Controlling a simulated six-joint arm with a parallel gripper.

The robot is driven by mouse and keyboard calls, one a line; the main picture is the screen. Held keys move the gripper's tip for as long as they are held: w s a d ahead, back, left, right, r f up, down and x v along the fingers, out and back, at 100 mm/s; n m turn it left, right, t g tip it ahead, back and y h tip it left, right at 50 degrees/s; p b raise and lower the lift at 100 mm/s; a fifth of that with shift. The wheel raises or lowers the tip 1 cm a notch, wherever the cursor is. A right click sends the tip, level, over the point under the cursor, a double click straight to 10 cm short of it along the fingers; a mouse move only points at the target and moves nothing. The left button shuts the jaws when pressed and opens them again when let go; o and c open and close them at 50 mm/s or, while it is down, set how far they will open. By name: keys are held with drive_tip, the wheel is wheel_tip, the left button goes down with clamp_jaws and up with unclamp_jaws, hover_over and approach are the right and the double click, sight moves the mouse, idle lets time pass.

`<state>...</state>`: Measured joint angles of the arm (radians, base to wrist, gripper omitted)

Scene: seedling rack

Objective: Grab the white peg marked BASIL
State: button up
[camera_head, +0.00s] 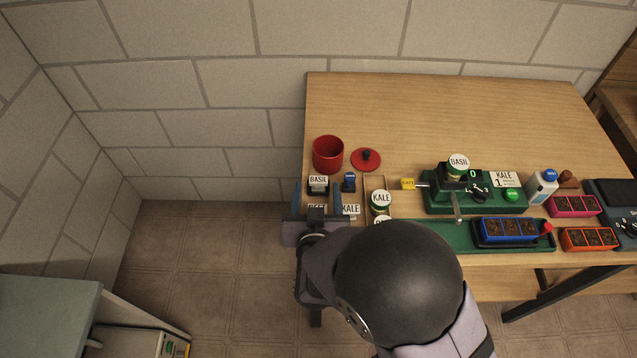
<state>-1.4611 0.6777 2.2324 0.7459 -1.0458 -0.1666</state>
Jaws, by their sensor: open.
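The white peg marked BASIL (318,180) stands at the left end of the table, in front of the red cup. My gripper (316,188) is open, with its two blue fingers reaching toward this peg from the front. The fingertips appear to the left and right of the BASIL label. I cannot tell their height relative to the peg or whether they touch it. A white peg marked KALE (351,209) is just right of the right finger. Another white label (316,208) between the fingers is partly covered by my gripper.
A red cup (328,154), a red lid (366,158) and a small blue item (349,181) are close by. A KALE jar (381,199) stands to the right. A green device (475,198) bears a BASIL-topped jar (458,166). The table's back (450,110) is clear.

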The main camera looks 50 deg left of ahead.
sight(319, 181)
drive_tip(key=shift+p+x, duration=0.85)
drive_tip(key=shift+x, duration=1.7)
drive_tip(key=shift+w+d+r, duration=0.1)
drive_tip(key=shift+d, duration=0.05)
drive_tip(key=c, duration=1.1)
